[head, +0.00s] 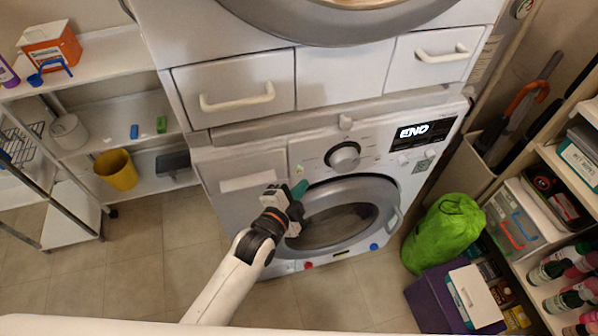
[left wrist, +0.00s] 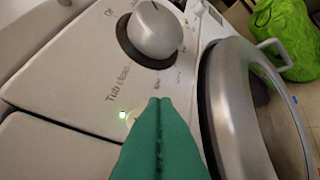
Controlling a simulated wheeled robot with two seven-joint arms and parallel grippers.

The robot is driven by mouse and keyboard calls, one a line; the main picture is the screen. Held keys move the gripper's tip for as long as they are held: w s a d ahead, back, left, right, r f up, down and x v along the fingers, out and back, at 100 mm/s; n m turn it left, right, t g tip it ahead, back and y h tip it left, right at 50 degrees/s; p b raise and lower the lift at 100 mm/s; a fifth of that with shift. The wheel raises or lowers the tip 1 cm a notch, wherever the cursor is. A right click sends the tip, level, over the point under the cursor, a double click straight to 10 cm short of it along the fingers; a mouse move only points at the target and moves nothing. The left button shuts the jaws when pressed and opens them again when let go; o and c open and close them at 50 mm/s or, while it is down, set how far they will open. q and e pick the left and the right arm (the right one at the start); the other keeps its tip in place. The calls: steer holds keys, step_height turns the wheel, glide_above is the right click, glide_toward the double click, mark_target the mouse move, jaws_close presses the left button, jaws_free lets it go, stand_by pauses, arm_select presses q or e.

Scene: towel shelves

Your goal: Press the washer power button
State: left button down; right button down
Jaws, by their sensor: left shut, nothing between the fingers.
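The white washer (head: 228,192) stands below a second white appliance. Its control panel has a round knob (head: 344,156) and a dark display (head: 424,133) with lit white letters that look like "END". In the left wrist view the knob (left wrist: 154,32) is above the fingers, with the words "Tub clean" beside it. A small pale button (left wrist: 132,117) with a green light sits just left of the fingertips and is partly hidden by them. My left gripper (head: 301,187) is shut and empty; its green fingers (left wrist: 159,101) are at the panel. I cannot tell whether they touch it. My right gripper is not in view.
The round washer door (head: 385,192) is just right of the fingers. A shelf rack with a yellow bin (head: 117,170) stands at left. Tiled floor in front is mostly clear.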

arm_select(q)
steer(key=shift+w+a, duration=0.2)
steer(key=shift+w, duration=0.4)
steer(key=shift+w, duration=0.15)
stand_by(1.6)
steer(key=shift+w+a, duration=0.15)
steer(key=shift+w, duration=0.1)
steer(key=shift+w+a, duration=0.1)
steer(key=shift+w, duration=0.2)
stand_by(0.8)
steer(key=shift+s+p, duration=0.1)
steer(key=shift+p, duration=0.2)
steer(key=shift+s+d+p, duration=0.25)
steer(key=shift+s+p, duration=0.05)
steer(key=shift+s, duration=0.35)
